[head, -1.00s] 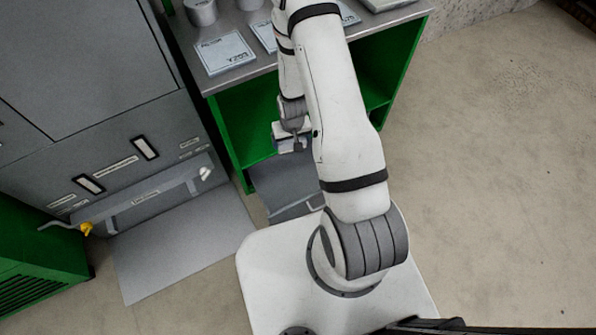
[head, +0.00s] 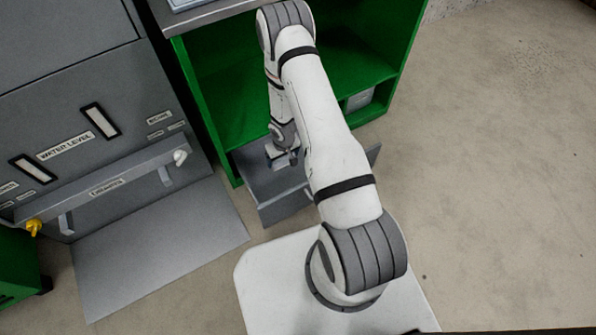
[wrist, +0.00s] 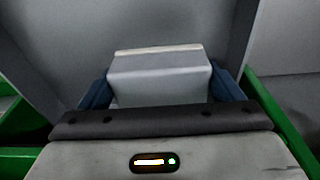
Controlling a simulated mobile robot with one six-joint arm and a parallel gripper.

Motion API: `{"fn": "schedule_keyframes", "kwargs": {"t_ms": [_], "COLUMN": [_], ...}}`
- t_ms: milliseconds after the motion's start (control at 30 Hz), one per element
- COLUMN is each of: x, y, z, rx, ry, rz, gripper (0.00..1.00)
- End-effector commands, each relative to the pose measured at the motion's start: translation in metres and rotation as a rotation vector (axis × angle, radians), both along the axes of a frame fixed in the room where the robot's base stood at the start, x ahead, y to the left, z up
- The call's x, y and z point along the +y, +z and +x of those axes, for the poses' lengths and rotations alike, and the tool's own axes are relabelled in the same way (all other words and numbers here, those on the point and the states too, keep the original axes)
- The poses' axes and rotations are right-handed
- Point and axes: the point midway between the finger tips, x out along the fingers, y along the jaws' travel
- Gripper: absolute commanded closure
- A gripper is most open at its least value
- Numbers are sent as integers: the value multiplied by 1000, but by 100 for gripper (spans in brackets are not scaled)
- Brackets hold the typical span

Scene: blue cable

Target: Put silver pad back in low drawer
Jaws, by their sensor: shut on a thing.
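My gripper (head: 283,158) is above or partly inside the open low drawer (head: 272,207) of the green cabinet; the head view does not show its exact height. In the wrist view, the blue fingers of my gripper (wrist: 160,90) are shut on the silver pad (wrist: 160,77), a grey block with a pale far edge. Grey drawer walls (wrist: 240,40) rise on both sides of the pad. The pad is hard to make out in the head view, where my wrist covers it.
The green cabinet (head: 215,85) has a grey top (head: 215,14) and an open shelf above the drawer. The floor (head: 480,180) at right is clear.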

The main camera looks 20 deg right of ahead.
Motion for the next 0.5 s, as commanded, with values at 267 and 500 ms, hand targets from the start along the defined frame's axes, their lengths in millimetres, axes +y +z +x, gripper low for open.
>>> {"fn": "schedule_keyframes", "kwargs": {"t_ms": [267, 500], "x": [0, 0], "y": [-44, -86], "z": [4, 4], "rx": [0, 0], "ry": [17, 17], "rz": [-1, -1], "gripper": [35, 35]}}
